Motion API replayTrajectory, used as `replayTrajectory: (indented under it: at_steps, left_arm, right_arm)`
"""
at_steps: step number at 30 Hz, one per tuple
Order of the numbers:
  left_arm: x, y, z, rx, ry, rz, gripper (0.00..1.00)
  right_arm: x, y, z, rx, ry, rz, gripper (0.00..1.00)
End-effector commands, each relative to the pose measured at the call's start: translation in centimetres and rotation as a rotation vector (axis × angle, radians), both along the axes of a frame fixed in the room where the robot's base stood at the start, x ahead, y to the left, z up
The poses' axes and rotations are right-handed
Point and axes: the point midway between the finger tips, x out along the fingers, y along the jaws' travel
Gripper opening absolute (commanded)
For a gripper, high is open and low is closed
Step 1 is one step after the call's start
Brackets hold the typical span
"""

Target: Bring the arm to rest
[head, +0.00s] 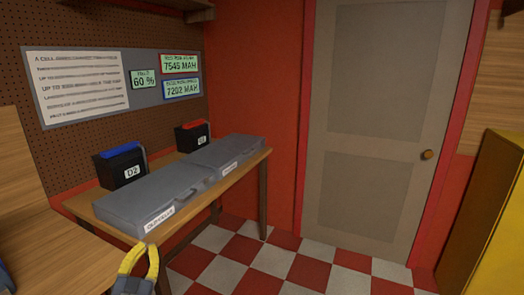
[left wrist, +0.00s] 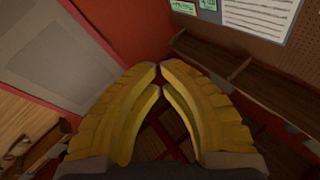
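My left gripper (head: 140,251) shows at the bottom of the head view, in front of the near end of the workbench. Its yellow fingers arch up and their tips come together. In the left wrist view the same fingertips (left wrist: 159,67) meet or nearly meet, with nothing held between them. The gripper appears clear of the things on the bench. My right gripper is in neither view.
A wooden bench (head: 185,236) holds two grey cases, the near one (head: 150,202) and the far one (head: 227,152). A door (head: 385,120) and yellow cabinet (head: 490,220) are right. The checkered floor (head: 285,262) is clear.

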Motion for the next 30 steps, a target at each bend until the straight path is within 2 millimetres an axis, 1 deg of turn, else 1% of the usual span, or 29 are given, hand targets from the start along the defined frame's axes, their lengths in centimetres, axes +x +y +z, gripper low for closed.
replayTrajectory:
  at_steps: [1,3,5,6,8,9,11,12,13,15,18,24,30]
  left_arm:
    - [-1.1,-1.5,-2.4,0.039,0.09,-0.018,0.0]
    - [-2.7,-3.1,-5.7,0.092,0.214,-0.034,0.0]
    - [-4.4,-4.3,-8.3,0.135,0.317,-0.043,0.0]
    - [-5.7,-4.9,-10.0,0.163,0.387,-0.046,0.0]
    - [-7.8,-5.7,-12.5,0.204,0.49,-0.046,0.0]
    - [-9.4,-6.0,-14.0,0.232,0.557,-0.041,0.0]
    - [-11.9,-6.4,-16.1,0.271,0.656,-0.032,0.0]
    - [-13.6,-6.5,-17.3,0.298,0.721,-0.022,0.0]
    - [-14.9,-6.5,-18.2,0.315,0.768,-0.015,0.0]
    - [-17.8,-6.4,-19.7,0.353,0.863,0.007,0.0]
    - [-21.0,-6.0,-21.0,0.395,0.963,0.037,0.0]
    - [-25.8,-5.2,-22.2,0.454,1.103,0.091,0.0]
    - [-29.8,-4.4,-22.7,0.498,1.207,0.14,0.0]
  right_arm:
    - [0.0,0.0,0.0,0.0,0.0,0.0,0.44]
    - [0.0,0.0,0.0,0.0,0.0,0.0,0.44]
    - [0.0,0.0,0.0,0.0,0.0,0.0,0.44]
    - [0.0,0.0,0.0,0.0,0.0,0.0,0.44]
    - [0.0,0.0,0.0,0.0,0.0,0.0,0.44]
    - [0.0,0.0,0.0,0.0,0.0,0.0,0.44]
    - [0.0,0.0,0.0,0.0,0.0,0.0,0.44]
    - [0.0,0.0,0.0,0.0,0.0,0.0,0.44]
    - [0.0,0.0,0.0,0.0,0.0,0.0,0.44]
    - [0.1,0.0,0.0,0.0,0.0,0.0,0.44]
    - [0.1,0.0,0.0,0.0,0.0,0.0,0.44]
    - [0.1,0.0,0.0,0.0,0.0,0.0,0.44]
    - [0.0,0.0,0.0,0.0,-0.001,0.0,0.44]
